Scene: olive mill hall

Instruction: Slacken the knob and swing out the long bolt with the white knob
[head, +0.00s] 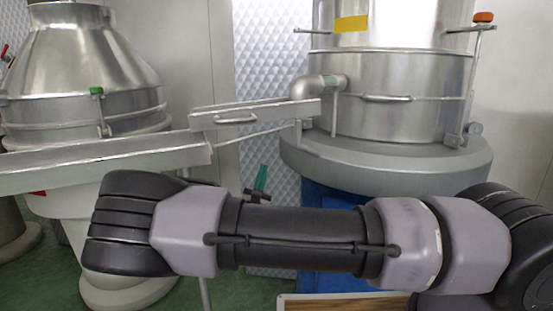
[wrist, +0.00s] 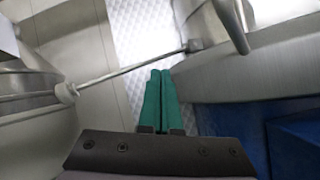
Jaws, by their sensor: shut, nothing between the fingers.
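A long thin grey bolt (wrist: 130,69) runs slantwise across the wrist view. Its left end carries a white knob (wrist: 67,92) at the rim of a silver vessel (wrist: 30,88). Its right end meets a small grey block (wrist: 195,45) near the large drum's base. In the head view a thin rod (head: 255,135), seemingly the same one, shows below the chute; its knob end is hidden there. My gripper (wrist: 160,73) has green fingers, shut and empty, below the rod and right of the knob, apart from both. It also shows in the head view (head: 262,168).
A metal chute (head: 110,163) crosses the left side. A large steel drum (head: 390,95) with a wide grey base (head: 390,155) stands at right on a blue support (wrist: 295,145). Other clamps carry a green knob (head: 97,91) and an orange knob (head: 484,17).

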